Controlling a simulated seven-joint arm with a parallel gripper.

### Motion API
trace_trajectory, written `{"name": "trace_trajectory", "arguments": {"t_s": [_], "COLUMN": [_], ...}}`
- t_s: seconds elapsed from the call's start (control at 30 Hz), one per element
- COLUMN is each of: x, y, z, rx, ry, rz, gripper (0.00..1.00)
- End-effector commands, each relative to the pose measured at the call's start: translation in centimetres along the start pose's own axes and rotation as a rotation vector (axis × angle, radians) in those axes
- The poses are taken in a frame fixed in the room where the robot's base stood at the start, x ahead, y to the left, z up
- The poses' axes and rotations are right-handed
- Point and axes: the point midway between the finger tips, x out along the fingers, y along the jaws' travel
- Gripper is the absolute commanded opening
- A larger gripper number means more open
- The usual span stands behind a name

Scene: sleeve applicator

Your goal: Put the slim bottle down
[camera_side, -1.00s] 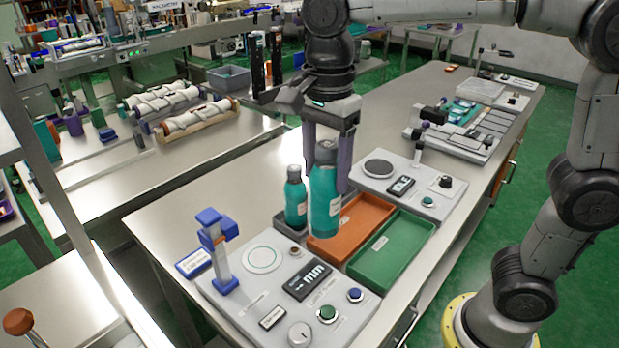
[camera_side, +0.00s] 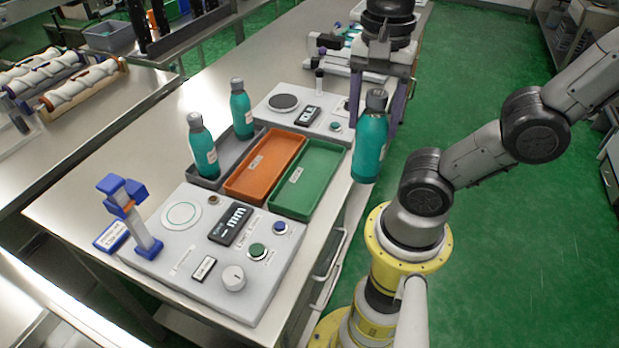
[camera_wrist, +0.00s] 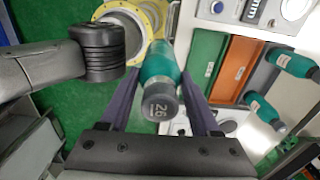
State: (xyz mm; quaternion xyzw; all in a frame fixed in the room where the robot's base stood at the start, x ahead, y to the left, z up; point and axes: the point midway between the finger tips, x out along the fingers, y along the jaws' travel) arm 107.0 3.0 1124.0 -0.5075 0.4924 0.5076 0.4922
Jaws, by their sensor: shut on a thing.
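My gripper (camera_side: 378,108) is shut on a teal bottle (camera_side: 370,150) with a dark grey cap, held roughly upright to the right of the green tray. It hangs clear of the trays, near the bench's right edge. The wrist view shows the bottle (camera_wrist: 158,64) between the two purple fingers, its cap marked 26. Two similar teal bottles stand in the grey tray: one at the front (camera_side: 204,152), one at the back (camera_side: 241,112). I cannot tell by eye which bottle is slimmest.
An orange tray (camera_side: 249,186) and a green tray (camera_side: 311,192) look empty, beside the grey tray (camera_side: 206,183). A gauge panel (camera_side: 186,268) with a blue clamp stands in front. A panel with a round plate (camera_side: 283,103) stands behind. Green floor lies right of the bench.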

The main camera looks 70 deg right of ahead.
Motion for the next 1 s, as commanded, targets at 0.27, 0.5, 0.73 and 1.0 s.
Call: {"name": "trace_trajectory", "arguments": {"t_s": [0.27, 0.5, 0.73, 1.0], "x": [1.0, 3.4, 7.1, 9.0], "y": [-2.7, -8.2, -11.6, -13.3], "z": [-0.4, -0.6, -0.7, -0.7], "rx": [0.032, 0.031, 0.031, 0.031], "ry": [0.0, 0.0, 0.0, 0.0], "rz": [0.007, 0.006, 0.004, 0.001], "gripper": [0.0, 0.0, 0.0, 0.0]}}
